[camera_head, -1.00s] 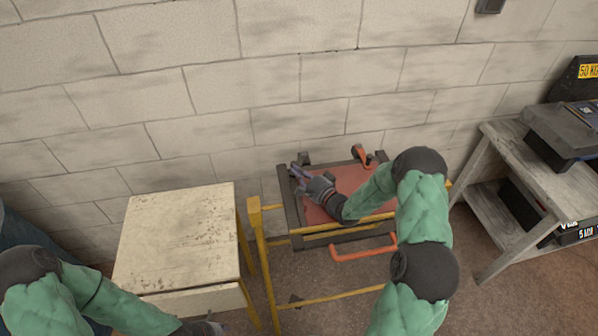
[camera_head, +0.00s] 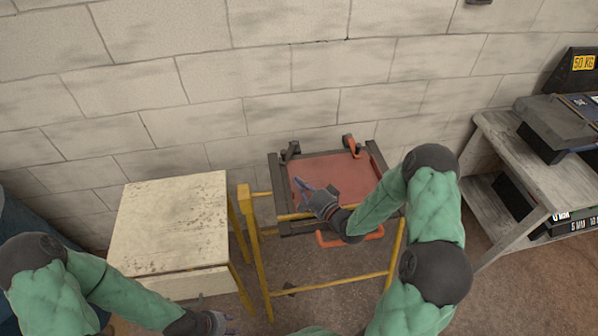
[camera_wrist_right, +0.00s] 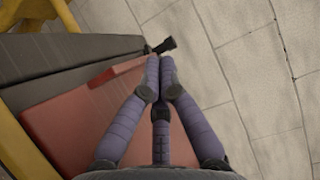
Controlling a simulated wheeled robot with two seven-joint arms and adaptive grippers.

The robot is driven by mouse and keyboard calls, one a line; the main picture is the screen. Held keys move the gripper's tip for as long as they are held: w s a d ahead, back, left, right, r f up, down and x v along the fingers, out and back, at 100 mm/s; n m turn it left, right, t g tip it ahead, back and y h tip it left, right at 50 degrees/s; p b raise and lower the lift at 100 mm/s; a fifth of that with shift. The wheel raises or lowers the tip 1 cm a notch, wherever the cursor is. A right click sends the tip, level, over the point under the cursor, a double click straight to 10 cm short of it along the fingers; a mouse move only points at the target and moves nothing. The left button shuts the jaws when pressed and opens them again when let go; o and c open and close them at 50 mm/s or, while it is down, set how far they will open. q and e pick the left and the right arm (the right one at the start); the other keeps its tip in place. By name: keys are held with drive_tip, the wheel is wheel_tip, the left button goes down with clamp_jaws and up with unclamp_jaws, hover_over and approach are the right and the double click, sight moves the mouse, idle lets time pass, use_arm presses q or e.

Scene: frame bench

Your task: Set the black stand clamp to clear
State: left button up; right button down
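The black stand clamp (camera_head: 291,151) sits at the far left corner of the dark frame (camera_head: 280,185) and looks raised; its exact lever position is too small to tell. In the right wrist view a small black clamp part (camera_wrist_right: 162,46) stands just past my fingertips at the frame's end. My right gripper (camera_head: 316,188) is over the red panel (camera_head: 345,172), in front of the clamp and apart from it. Its purple fingers (camera_wrist_right: 160,62) come together at the tips with nothing visible between them. My left gripper (camera_head: 216,318) is low beside the small table, partly cut off by the picture's bottom edge.
An orange clamp (camera_head: 352,146) stands at the frame's far right corner. An orange handle (camera_head: 330,242) is at the front of the yellow stand (camera_head: 262,270). A worn table (camera_head: 170,225) is at left, a grey shelf (camera_head: 500,150) at right, and a block wall behind.

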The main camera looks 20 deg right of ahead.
drive_tip(key=shift+s+a, duration=0.2)
drive_tip(key=shift+s, duration=0.3)
drive_tip(key=shift+s+a, duration=0.15)
drive_tip(key=shift+s, duration=0.3)
